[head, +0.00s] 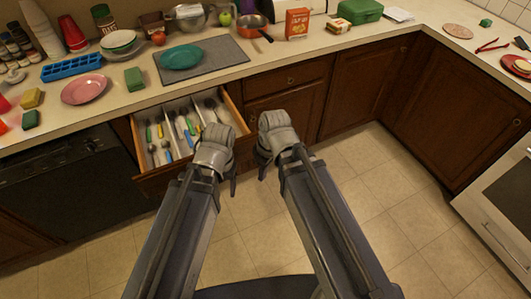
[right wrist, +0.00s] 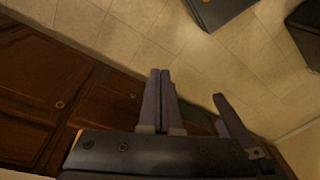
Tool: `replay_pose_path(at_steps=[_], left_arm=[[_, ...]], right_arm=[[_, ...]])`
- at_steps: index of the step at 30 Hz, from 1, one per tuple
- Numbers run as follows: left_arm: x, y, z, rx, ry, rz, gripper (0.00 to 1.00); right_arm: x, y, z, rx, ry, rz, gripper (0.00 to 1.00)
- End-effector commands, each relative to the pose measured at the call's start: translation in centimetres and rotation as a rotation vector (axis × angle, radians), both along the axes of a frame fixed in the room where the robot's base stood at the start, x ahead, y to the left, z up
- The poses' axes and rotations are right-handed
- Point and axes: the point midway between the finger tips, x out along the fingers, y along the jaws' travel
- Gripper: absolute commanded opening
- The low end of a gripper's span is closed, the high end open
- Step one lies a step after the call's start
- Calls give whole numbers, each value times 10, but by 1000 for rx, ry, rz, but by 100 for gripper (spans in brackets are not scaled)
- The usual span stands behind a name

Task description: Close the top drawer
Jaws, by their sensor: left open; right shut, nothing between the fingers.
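The top drawer (head: 146,183) is pulled out below the counter in the head view. It holds several utensils with coloured handles in a divided tray (head: 171,122). My left gripper (head: 212,178) is open and empty, in front of the drawer's right part, and its wrist covers part of the drawer front. My right gripper (head: 263,170) is just right of the drawer, in front of the cabinet beside it. Its two fingers show pressed together with nothing between them in the right wrist view (right wrist: 161,95). Whether either gripper touches the drawer is hard to tell.
The counter (head: 215,88) above carries a grey mat (head: 225,50), a teal plate (head: 181,57), a pink plate (head: 84,89) and other clutter. A black dishwasher (head: 70,185) is left of the drawer. The tiled floor (head: 370,210) to the right is clear.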

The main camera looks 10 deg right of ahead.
Motion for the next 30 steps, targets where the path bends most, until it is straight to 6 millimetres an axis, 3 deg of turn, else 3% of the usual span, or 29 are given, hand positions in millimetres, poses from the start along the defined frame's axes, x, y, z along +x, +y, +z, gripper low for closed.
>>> replay_pose_path(at_steps=[8,18,24,30], left_arm=[[0,0,-16,0,0,0,70],[0,0,-40,0,0,0,70],[0,0,-45,0,0,0,70],[0,0,-46,0,0,0,70]], right_arm=[[23,-11,-9,116,-110,251,0],[70,-43,-10,221,-466,715,0],[83,-56,-5,206,-601,852,0],[86,-59,-3,199,-630,883,0]])
